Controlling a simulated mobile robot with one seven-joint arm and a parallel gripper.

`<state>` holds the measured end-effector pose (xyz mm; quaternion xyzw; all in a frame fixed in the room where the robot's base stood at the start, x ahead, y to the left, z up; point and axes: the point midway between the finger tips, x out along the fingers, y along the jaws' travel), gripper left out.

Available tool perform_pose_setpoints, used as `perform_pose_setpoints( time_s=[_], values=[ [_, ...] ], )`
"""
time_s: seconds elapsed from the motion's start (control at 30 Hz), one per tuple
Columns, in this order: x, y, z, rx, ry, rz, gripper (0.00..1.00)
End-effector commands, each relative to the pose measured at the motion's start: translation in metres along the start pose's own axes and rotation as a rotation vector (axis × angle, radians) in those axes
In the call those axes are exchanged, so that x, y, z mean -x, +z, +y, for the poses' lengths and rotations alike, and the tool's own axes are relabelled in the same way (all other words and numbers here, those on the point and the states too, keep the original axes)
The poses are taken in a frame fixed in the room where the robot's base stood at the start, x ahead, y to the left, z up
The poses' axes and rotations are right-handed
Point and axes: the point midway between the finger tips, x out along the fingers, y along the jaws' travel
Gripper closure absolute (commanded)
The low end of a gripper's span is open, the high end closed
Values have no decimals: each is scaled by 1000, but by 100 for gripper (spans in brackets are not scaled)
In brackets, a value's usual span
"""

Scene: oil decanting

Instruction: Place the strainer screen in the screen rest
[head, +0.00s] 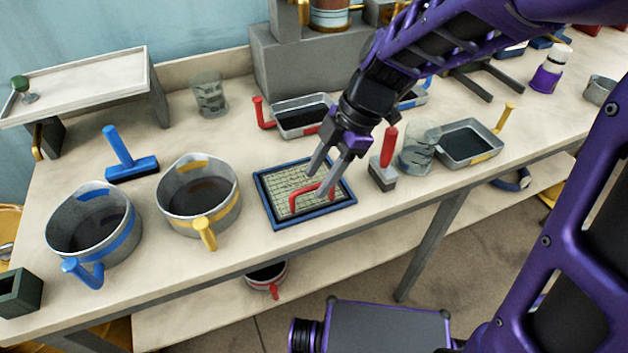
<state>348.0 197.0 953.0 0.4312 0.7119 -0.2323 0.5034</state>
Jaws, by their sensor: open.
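The strainer screen (280,190) is a pale yellowish mesh with a red loop handle (300,196). It lies on the table, apparently flat, within a dark-edged blue frame (315,219) that looks like the screen rest. I cannot tell whether the mesh is fully seated all round. My gripper (323,182) is open, its two grey fingers pointing down over the right part of the screen, close to the red handle. Whether a finger touches the handle is unclear. The fingers hide part of the mesh and the frame's far right corner.
A yellow-handled pot (180,218) and a blue-handled pot (62,241) stand left. A red-handled block (383,176) and a glass (417,158) stand close on the right. A red-handled tray (285,130) lies behind. Bare table remains in front of the frame.

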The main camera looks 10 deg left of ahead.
Motion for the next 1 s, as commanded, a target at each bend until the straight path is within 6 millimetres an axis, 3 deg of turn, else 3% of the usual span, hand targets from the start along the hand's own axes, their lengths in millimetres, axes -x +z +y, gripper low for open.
perform_pose_setpoints(
  time_s=[0.03, 0.2, 0.4, 0.87, 1.0],
  values=[
    [16, 0, 2, 0, 6, -3, 53],
    [52, 0, 1, 0, 4, -2, 53],
    [80, 0, 1, -1, 2, -2, 53],
    [88, 1, 0, -2, 0, -2, 53],
    [96, 17, 0, -74, -2, -57, 53]
  ],
)
